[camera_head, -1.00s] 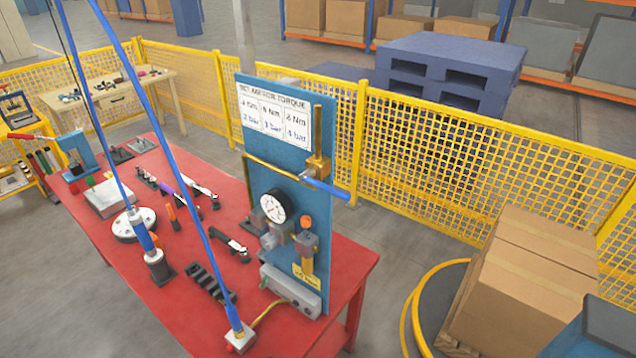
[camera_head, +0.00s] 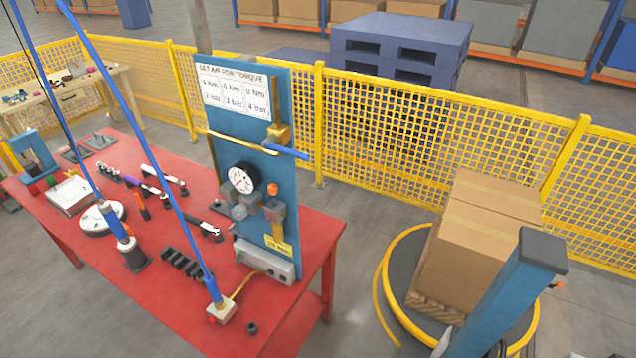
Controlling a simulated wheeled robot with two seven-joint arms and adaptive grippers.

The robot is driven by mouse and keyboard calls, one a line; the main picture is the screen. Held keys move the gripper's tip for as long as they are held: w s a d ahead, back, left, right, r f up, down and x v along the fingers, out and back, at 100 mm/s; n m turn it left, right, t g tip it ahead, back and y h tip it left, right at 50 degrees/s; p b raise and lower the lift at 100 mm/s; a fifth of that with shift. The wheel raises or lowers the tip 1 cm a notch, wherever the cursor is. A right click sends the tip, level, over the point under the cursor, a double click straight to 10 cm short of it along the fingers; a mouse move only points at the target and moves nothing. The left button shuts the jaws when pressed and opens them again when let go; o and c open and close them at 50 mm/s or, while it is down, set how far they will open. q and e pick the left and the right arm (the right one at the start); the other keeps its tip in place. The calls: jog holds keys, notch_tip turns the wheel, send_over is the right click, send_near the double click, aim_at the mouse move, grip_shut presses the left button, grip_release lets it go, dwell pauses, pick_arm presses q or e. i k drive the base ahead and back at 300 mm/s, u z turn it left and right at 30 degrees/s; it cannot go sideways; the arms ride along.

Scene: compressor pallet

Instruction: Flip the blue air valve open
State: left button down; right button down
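The blue air valve handle (camera_head: 287,152) is a short blue lever at the upper right of a blue upright panel (camera_head: 284,205). It points right and slightly down from a brass valve body (camera_head: 280,134), past the panel's right edge. A brass pipe (camera_head: 238,143) runs left from near the valve, and a thin upright pipe rises above it. Neither of my grippers shows in the head view, and nothing touches the lever.
The panel stands on a red table (camera_head: 110,255) with tools and a pressure gauge (camera_head: 242,178). Blue hoses cross the left foreground. A yellow fence (camera_head: 400,130) runs behind. Stacked cartons (camera_head: 475,245) and a blue post (camera_head: 508,300) stand right. Floor between table and cartons is clear.

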aim_at(269, 142)
jog(key=z, duration=0.35)
jog(key=k, duration=0.45)
jog(key=z, duration=0.35)
